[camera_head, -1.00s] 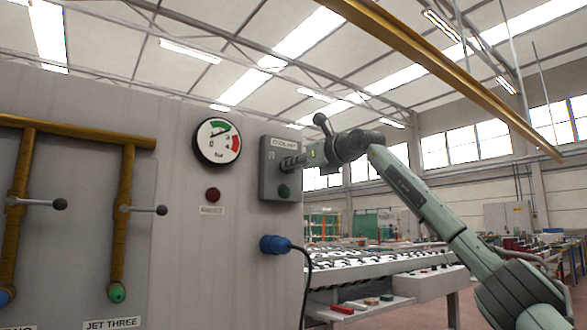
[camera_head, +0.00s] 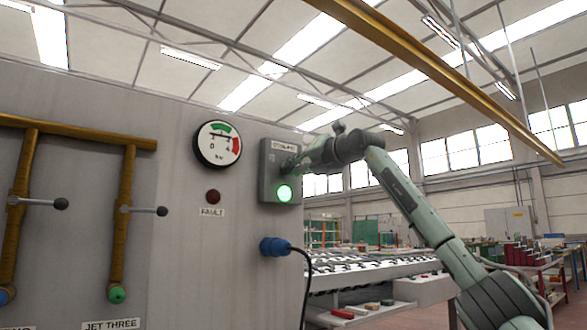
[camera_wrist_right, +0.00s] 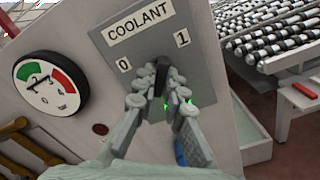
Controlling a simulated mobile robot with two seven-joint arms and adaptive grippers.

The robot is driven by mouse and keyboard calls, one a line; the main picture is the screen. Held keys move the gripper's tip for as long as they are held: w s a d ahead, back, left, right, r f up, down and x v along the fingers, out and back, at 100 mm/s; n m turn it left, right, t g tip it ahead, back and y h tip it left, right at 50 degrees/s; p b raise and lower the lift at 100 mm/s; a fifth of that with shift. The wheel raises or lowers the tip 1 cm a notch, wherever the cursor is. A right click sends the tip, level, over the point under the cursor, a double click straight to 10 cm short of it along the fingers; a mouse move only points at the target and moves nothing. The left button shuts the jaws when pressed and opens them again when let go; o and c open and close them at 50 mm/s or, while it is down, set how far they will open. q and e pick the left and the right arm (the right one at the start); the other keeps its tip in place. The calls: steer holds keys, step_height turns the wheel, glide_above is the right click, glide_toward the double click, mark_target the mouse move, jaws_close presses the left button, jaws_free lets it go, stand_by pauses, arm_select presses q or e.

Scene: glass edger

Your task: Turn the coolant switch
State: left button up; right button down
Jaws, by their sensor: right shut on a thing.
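The grey coolant switch box (camera_head: 267,180) is mounted at the right edge of the machine panel. Its green lamp (camera_head: 284,193) is lit. In the right wrist view the box (camera_wrist_right: 195,40) carries a COOLANT label and the marks 0 and 1. The black switch knob (camera_wrist_right: 162,70) sits between my right gripper's fingers (camera_wrist_right: 163,92), which are shut on it. In the head view my right gripper (camera_head: 298,163) reaches the box from the right and hides the knob. My left gripper is not in view.
A pressure gauge (camera_head: 218,145) and a dark FAULT lamp (camera_head: 213,196) are left of the box. A blue plug (camera_head: 274,246) with a cable is below it. Brass pipes with lever valves (camera_head: 124,210) are at the left. A roller table (camera_head: 370,268) stands behind at the right.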

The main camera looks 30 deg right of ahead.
steer(key=shift+m, duration=0.4)
steer(key=c, duration=1.6)
jaws_free()
steer(key=s+d, duration=0.1)
steer(key=s, duration=1.1)
steer(key=shift+d, duration=0.35)
